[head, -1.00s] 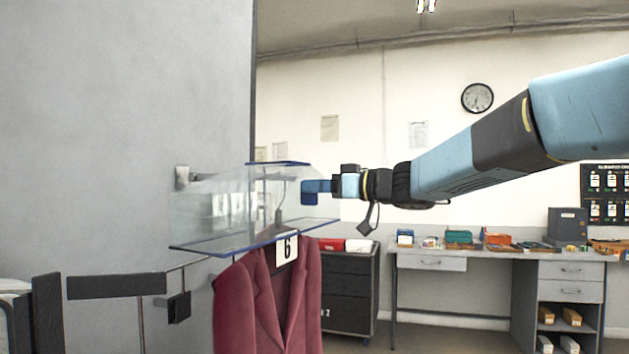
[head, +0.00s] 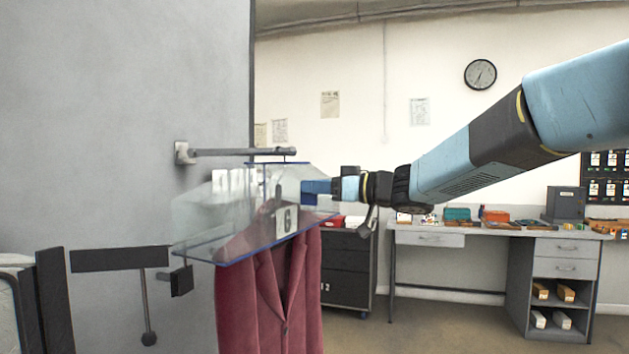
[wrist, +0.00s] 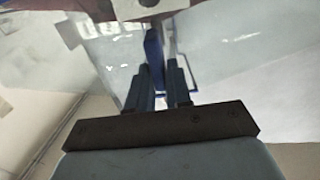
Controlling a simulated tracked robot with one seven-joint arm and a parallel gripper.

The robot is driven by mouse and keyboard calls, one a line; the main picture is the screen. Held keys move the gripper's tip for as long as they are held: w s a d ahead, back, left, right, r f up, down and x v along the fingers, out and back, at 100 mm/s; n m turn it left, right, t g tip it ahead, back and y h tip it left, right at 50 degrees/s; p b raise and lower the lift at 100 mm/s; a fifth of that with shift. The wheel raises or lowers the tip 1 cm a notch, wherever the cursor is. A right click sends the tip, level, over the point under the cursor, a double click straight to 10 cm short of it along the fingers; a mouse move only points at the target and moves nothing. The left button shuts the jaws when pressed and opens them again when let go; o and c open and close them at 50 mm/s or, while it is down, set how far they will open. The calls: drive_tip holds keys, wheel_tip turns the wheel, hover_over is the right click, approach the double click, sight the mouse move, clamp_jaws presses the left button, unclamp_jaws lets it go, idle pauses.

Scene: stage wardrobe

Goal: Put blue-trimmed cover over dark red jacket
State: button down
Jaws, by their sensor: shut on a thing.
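The clear, blue-trimmed cover (head: 205,215) is around the hanger and shoulders of the dark red jacket (head: 265,305). Its top edge sits just below the rail, and its blue lower rim crosses the upper jacket. The jacket's body hangs out below the rim. A white tag marked 6 (head: 286,221) shows through the clear wall. My gripper (head: 318,187) is shut on the cover's blue tab at the right side. In the wrist view my fingers (wrist: 161,85) pinch this tab, with clear sheet around them. The hanger top is partly blurred by the cover.
The grey rail (head: 240,152) sticks out from a large grey panel (head: 120,110) on the left. A dark flat bar (head: 120,259) stands lower left. A black drawer cabinet (head: 346,270) and a desk (head: 480,236) are behind, with open floor before them.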

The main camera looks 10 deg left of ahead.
sight(301, 228)
drive_tip(key=shift+f, duration=4.85)
drive_tip(key=c, duration=1)
unclamp_jaws()
drive_tip(key=shift+o, duration=0.2)
